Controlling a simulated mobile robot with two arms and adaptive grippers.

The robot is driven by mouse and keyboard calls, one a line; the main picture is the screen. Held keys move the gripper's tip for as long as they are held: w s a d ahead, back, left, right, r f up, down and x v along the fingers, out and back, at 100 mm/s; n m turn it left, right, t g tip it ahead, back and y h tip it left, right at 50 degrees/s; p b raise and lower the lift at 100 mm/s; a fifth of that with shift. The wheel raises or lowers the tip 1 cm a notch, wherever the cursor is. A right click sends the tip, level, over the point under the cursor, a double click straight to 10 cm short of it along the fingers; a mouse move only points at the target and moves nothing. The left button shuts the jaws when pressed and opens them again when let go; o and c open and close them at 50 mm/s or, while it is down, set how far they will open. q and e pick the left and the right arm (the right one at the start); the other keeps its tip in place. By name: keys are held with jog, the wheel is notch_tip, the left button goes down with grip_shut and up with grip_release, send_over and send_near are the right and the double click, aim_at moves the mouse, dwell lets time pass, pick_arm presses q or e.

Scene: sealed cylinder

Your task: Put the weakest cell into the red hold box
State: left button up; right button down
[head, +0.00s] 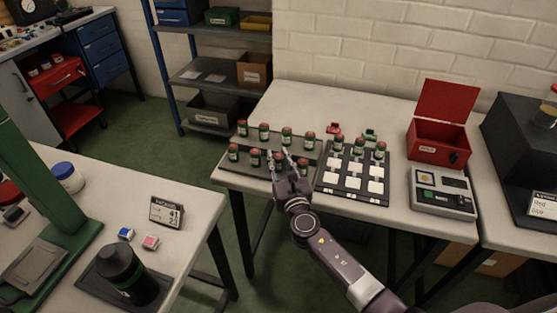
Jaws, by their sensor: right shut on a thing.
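Several small dark cells with reddish-brown tops stand in two rows on a grey tray (221,163). One is the back-left cell (242,128), another the front-left cell (233,153). Three more cells, such as the right one (381,150), stand along the back row of a dark board with white squares (353,197). The red hold box (440,152) stands open at the right, its lid raised. My right gripper (281,160) is at the tray's front row, shut on a cell there that its fingers partly hide. My left gripper is not in view.
A grey instrument (443,194) stands in front of the red box. Small red (333,128) and green (370,134) items lie behind the board. A nearer table at left holds a dark bottle (122,270) and a display (167,212).

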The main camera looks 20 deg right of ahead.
jog(key=shift+f+b, duration=0.15)
jog(key=shift+b, duration=0.15)
jog(key=c, duration=1.7)
grip_release()
jog(key=shift+o, duration=0.2)
